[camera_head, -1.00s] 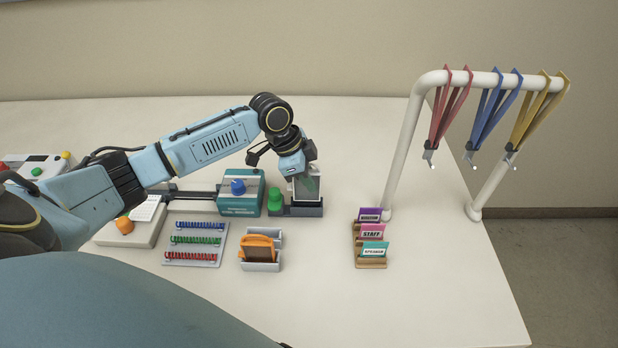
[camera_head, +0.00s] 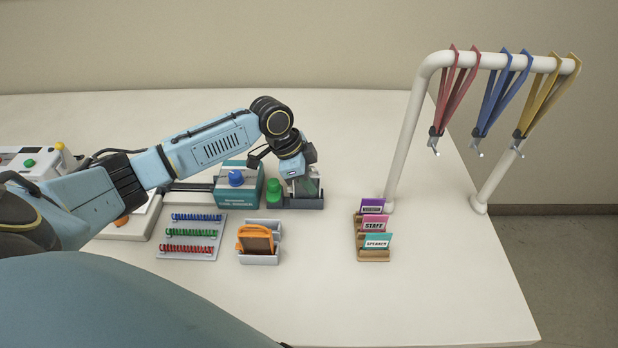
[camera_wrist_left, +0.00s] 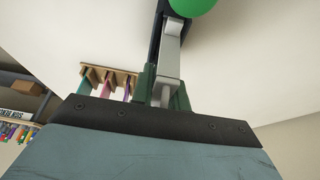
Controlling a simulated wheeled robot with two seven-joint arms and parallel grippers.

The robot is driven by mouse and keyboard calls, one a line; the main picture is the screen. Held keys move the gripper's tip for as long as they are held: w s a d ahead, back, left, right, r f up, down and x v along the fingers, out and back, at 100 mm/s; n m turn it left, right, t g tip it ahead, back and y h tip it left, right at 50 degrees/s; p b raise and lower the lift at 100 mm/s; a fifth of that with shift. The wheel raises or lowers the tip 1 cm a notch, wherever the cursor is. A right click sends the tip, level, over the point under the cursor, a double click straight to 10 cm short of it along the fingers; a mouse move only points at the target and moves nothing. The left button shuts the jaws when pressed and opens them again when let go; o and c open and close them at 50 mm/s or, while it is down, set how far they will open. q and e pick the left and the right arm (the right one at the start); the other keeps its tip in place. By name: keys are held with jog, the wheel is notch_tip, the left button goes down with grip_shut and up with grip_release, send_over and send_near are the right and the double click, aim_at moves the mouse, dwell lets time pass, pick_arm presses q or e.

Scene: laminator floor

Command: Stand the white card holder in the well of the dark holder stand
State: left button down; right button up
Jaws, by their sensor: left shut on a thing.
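The white card holder (camera_head: 291,187) is upright in my left gripper (camera_head: 304,187), at the dark holder stand (camera_head: 305,203) near the back of the table. In the left wrist view, the green fingers of my left gripper (camera_wrist_left: 164,94) are shut on the pale holder (camera_wrist_left: 167,62), and part of the dark stand (camera_wrist_left: 155,35) shows beyond it. The holder's lower end meets the stand's outline; the gripper hides the well, so I cannot tell how deep it sits. My right gripper is not in view.
A green knob (camera_head: 273,190) and a teal machine (camera_head: 238,190) stand close left of the stand. A grey tray with an orange piece (camera_head: 255,239) is in front. A wooden card rack (camera_head: 373,255) and a white lanyard rail (camera_head: 405,130) stand right. The table between is clear.

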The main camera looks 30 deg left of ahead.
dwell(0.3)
pick_arm(q)
jog(key=c, duration=1.3)
grip_release()
jog(key=shift+r, duration=0.1)
notch_tip(320, 180, up, 8)
jog(key=p, duration=0.9)
